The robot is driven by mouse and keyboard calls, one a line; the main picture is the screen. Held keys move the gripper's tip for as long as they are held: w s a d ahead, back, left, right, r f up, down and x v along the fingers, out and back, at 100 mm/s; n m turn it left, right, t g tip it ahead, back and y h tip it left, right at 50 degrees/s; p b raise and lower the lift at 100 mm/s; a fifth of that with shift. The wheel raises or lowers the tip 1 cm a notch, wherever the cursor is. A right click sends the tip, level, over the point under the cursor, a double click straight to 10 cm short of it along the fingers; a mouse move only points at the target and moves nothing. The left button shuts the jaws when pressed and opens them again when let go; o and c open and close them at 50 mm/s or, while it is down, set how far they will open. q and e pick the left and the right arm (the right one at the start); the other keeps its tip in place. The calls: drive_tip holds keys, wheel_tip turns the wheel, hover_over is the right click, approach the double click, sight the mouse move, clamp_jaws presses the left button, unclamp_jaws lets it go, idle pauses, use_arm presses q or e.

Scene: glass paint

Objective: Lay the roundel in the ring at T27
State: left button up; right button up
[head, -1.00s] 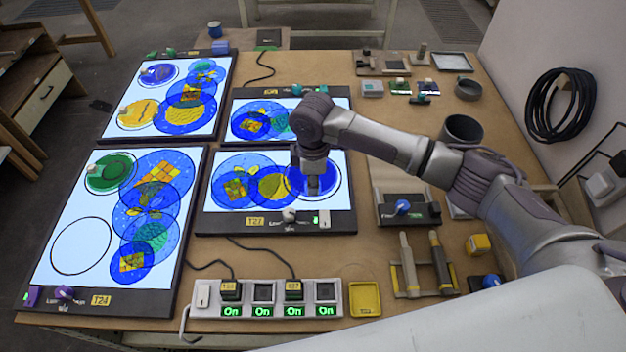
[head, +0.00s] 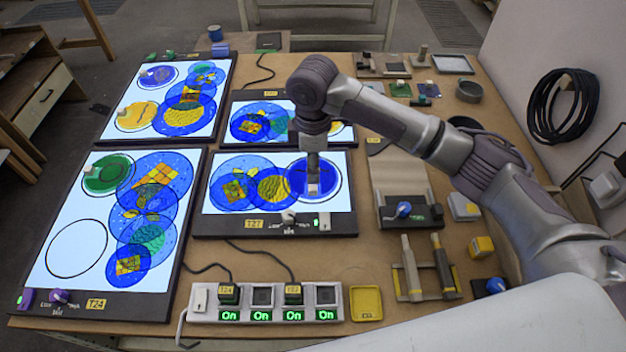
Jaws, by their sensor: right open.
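The blue roundel (head: 328,189) lies flat on the lit panel labelled T27 (head: 255,224), at its right end. A dark ring outline (head: 341,192) shows around the roundel, with a thin white gap at the right. A small pale knob (head: 313,188) stands on the roundel. My right gripper (head: 314,176) is open, pointing down just above the knob; it hides the roundel's upper middle. I cannot tell whether the fingertips still touch the knob. My left gripper is not in view.
Patterned blue discs (head: 232,187) overlap on the same panel, left of the roundel. The T24 panel (head: 85,225) has an empty ring. A switch strip (head: 265,301) and a yellow tray (head: 366,303) lie in front.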

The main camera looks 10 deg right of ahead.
drive_tip(key=shift+r+b, duration=0.35)
drive_tip(key=shift+r, duration=2.15)
drive_tip(key=shift+r, duration=0.1)
